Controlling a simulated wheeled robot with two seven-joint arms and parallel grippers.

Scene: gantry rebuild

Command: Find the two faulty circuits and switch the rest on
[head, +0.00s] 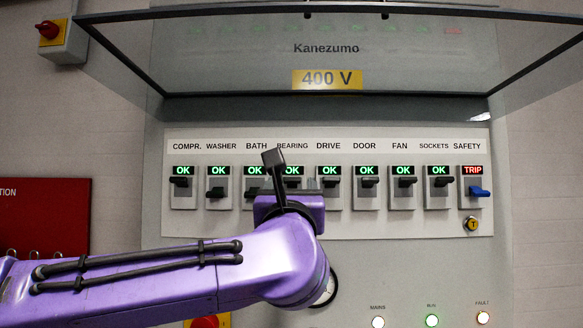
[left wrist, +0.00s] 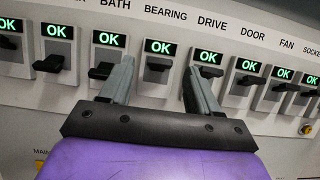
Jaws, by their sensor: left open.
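The breaker panel (head: 330,225) has a row of labelled switches. COMPR. (head: 180,182), BEARING (head: 292,183), DRIVE (head: 330,183), DOOR (head: 367,182), FAN (head: 404,182) and SOCKETS (head: 439,182) show green OK with levers high. WASHER (head: 216,193) and BATH (head: 250,193) show green OK with levers lower; both also show in the left wrist view (left wrist: 47,64) (left wrist: 100,71). SAFETY (head: 479,191) shows red TRIP, its blue lever low. My left gripper (head: 292,180) is open before BEARING; in the left wrist view its fingers flank that lever (left wrist: 158,65). Contact cannot be told. My right gripper is out of view.
A framed clear cover (head: 330,55) is raised above the switches. A yellow test button (head: 471,223) sits below SAFETY. Lamps for MAINS (head: 378,322), RUN (head: 432,320) and FAULT (head: 483,317) are below. A red rotary switch (head: 48,30) is at upper left.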

